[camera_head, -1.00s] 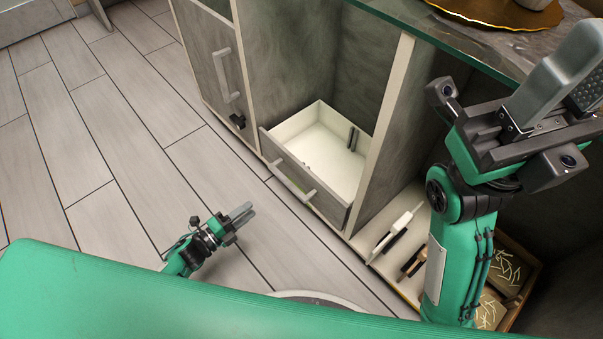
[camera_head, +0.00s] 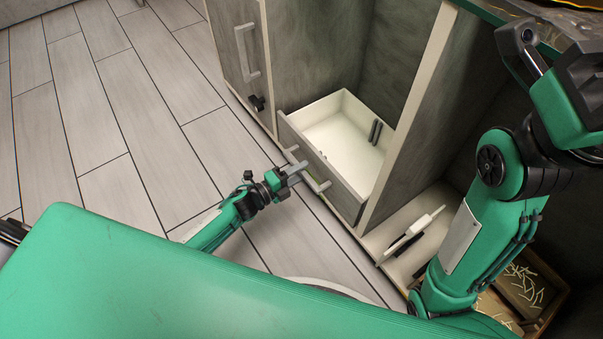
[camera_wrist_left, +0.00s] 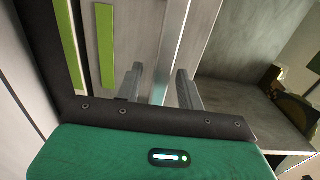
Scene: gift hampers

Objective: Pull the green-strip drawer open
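In the head view a low drawer (camera_head: 330,180) with a grey front and white inside sits in the cabinet; its inside shows through the open space above. Its bar handle (camera_head: 318,181) is on the front, partly behind my left gripper (camera_head: 296,168), whose fingertips overlap it. In the left wrist view the two fingers of the left gripper (camera_wrist_left: 161,85) are apart, with a pale upright bar visible between them; contact cannot be told. Green strips (camera_wrist_left: 105,45) show left of the fingers there. No green strip shows in the head view. My right gripper's fingers are out of view.
A cabinet door with a handle (camera_head: 246,50) stands left of the drawer. A low shelf with a white item (camera_head: 418,232) and a crate with straw (camera_head: 530,290) are at the right. The tiled floor (camera_head: 110,120) at the left is clear.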

